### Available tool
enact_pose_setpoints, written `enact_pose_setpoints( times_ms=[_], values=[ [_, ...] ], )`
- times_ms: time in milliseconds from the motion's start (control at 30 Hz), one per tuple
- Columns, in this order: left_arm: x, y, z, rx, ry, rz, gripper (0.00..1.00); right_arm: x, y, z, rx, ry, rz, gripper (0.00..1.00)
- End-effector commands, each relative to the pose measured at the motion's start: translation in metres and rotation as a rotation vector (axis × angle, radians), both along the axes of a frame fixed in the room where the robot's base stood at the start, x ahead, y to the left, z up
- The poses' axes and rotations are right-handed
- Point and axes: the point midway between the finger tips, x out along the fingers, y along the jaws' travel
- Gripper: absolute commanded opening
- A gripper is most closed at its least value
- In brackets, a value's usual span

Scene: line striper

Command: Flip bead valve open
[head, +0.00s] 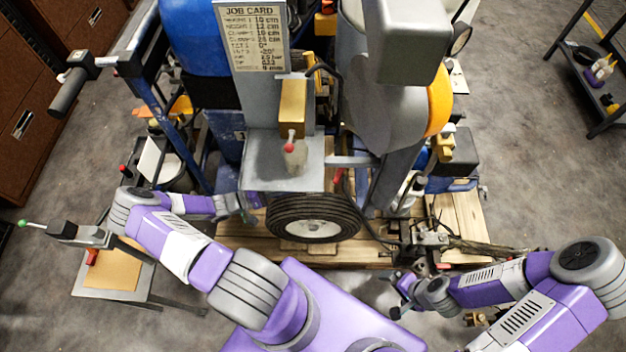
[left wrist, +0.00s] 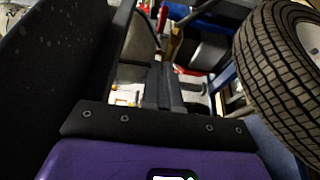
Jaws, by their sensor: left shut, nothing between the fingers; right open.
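A brass-coloured block (head: 292,103) is mounted upright below the job card, with a small red-tipped lever (head: 290,147) above a pale nozzle-like piece. It may be the bead valve, but I cannot tell for sure. My left gripper (head: 248,212) is low on the machine, left of the front wheel and below the grey plate, apart from the lever. Its closed, empty fingers (left wrist: 165,86) show in the left wrist view. My right gripper (head: 396,296) is open and empty at the lower right, in front of the wooden pallet.
The black tyre (head: 318,218) stands close to the right of my left gripper; it also fills the right of the left wrist view (left wrist: 275,75). A grey plate (head: 262,176) overhangs the wheel. Blue frame bars flank the left side. Open floor (head: 520,180) lies right.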

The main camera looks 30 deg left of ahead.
Motion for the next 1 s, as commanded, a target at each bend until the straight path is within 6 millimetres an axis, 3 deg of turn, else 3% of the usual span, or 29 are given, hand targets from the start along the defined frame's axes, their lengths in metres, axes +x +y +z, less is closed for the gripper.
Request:
enact_pose_setpoints(
  times_ms=[167,500,700,1000],
  values=[
    [0.02,-0.015,0.0,-0.003,-0.003,-0.003,0.0,0.0,0.0,-0.001,0.0,0.0,0.0,1.0],
    [0.078,-0.059,-0.001,-0.004,0.0,-0.004,0.0,0.0,0.0,-0.008,0.0,0.0,0.0,1.0],
    [0.082,-0.087,0.0,-0.004,0.002,-0.002,0.0,0.0,0.0,-0.008,0.0,0.0,0.0,1.0],
    [0.083,-0.098,0.0,0.0,0.002,-0.002,0.0,0.0,0.0,-0.008,0.0,0.0,0.0,1.0]
  ],
)
